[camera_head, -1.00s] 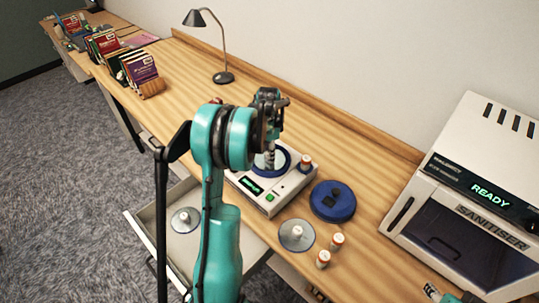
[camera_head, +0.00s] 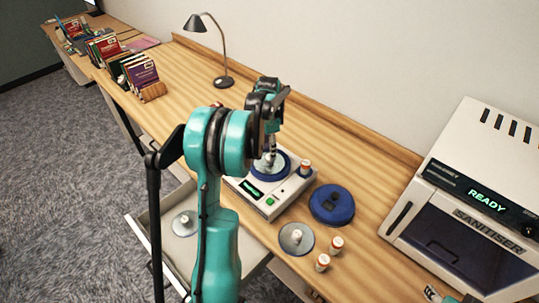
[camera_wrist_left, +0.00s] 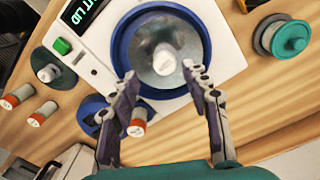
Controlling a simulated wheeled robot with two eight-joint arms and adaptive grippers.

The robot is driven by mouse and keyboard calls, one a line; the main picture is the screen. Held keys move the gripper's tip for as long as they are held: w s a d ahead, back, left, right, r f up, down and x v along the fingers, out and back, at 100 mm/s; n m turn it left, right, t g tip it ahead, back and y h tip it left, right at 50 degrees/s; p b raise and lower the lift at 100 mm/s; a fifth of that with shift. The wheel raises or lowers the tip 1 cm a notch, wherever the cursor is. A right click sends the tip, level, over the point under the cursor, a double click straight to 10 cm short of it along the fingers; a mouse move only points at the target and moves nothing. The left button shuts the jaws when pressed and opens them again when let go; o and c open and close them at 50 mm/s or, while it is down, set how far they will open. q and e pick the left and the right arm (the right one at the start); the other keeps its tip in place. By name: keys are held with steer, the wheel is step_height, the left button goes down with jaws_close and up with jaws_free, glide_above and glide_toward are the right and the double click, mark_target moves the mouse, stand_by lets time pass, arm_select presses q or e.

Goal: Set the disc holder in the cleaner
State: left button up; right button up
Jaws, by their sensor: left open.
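The cleaner (camera_head: 243,192) is a white box with a green button, a lit display and a round blue basin (camera_wrist_left: 122,50). A grey disc holder with a white knob (camera_wrist_left: 166,60) sits in the basin, seen from above in the left wrist view. My left gripper (camera_head: 270,157) is above the cleaner. In the wrist view its two fingers (camera_wrist_left: 163,82) are open and spread below the knob, not closed on it. The blue lid (camera_head: 332,204) lies on the table right of the cleaner. Part of what looks like my right gripper (camera_head: 432,294) shows at the bottom edge.
Another knobbed disc (camera_head: 296,239) lies on the table, and one (camera_head: 185,223) is in the open drawer (camera_head: 150,238). Orange-and-white bottles (camera_head: 336,244) stand nearby; one is at the cleaner's corner. A sanitiser (camera_head: 465,215) stands at right, a lamp (camera_head: 223,82) behind.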

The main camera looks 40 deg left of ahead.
arm_select(q)
step_height(320, 180, up, 6)
steer(key=s+d+r+n+t+y+p, duration=0.1)
steer(key=s+d+r+t, duration=0.2)
steer(key=d, duration=0.4)
steer(key=s+d+r+n, duration=0.2)
steer(key=s+d+r, duration=0.15)
steer(key=d, duration=0.45)
steer(key=s+d+f+n+t, duration=0.3)
steer(key=s+d+t, duration=0.1)
steer(key=s+d, duration=0.7)
steer(key=shift+s+d+h, duration=0.3)
steer(key=shift+s+d, duration=0.1)
steer(key=shift+d, duration=0.35)
